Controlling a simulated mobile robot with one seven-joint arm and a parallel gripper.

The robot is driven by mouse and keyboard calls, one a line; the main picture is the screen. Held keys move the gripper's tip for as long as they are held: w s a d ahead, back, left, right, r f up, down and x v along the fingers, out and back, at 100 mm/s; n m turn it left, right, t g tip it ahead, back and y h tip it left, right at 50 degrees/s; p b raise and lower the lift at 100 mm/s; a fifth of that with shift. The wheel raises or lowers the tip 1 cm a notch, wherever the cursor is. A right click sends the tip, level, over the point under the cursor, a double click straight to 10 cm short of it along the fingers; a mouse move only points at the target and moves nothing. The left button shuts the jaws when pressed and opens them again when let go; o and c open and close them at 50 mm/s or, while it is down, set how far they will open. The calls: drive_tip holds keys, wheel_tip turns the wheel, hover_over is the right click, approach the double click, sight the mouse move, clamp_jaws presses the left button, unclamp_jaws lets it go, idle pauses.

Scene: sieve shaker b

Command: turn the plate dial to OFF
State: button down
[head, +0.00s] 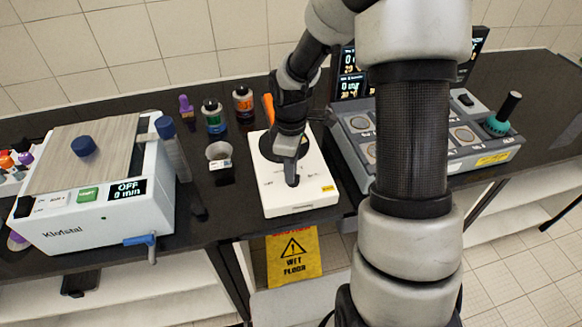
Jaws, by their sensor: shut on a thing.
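The white hot plate (309,202) stands on the dark bench in the middle of the head view. Its round dark top plate (267,148) is partly covered by my gripper. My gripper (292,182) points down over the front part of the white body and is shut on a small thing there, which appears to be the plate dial. The dial and its markings are hidden behind the fingers, so its setting cannot be read.
A Klofstal shaker (98,228) with an OFF display stands at left. A grey console (487,142) is at right, partly behind my arm.

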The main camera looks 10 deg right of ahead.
drive_tip(key=shift+n+p, duration=0.35)
drive_tip(key=shift+n, duration=0.75)
drive_tip(key=c, duration=1.8)
unclamp_jaws()
wheel_tip(320, 180, up, 18)
drive_tip(key=shift+f+p, duration=0.25)
drive_tip(key=shift+p, duration=0.1)
